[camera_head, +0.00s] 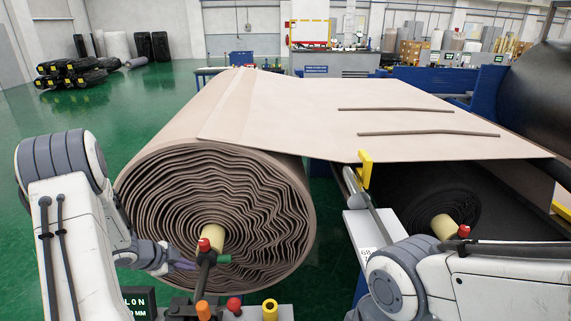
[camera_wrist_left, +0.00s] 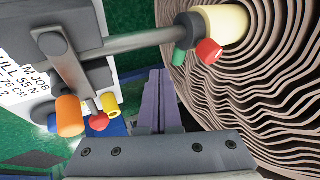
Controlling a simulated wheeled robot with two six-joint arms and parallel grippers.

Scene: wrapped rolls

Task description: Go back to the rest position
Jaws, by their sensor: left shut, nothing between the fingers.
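My left gripper (camera_head: 186,264) is low in front of the big beige roll (camera_head: 150,205), near the lower left of its layered end face. Its purple fingers also show in the left wrist view (camera_wrist_left: 158,100), closed together with nothing between them. The roll's end face fills the right of that view. My left arm comes in from the lower left. My right arm shows at the lower right in the head view, but its gripper is out of sight.
A roll stand with a red-tipped bar (camera_head: 204,245) and an orange knob (camera_head: 203,310) stands close to my left gripper. A dark roll (camera_head: 400,195) lies under the beige sheet (camera_head: 330,115) at right. Green floor is open at far left.

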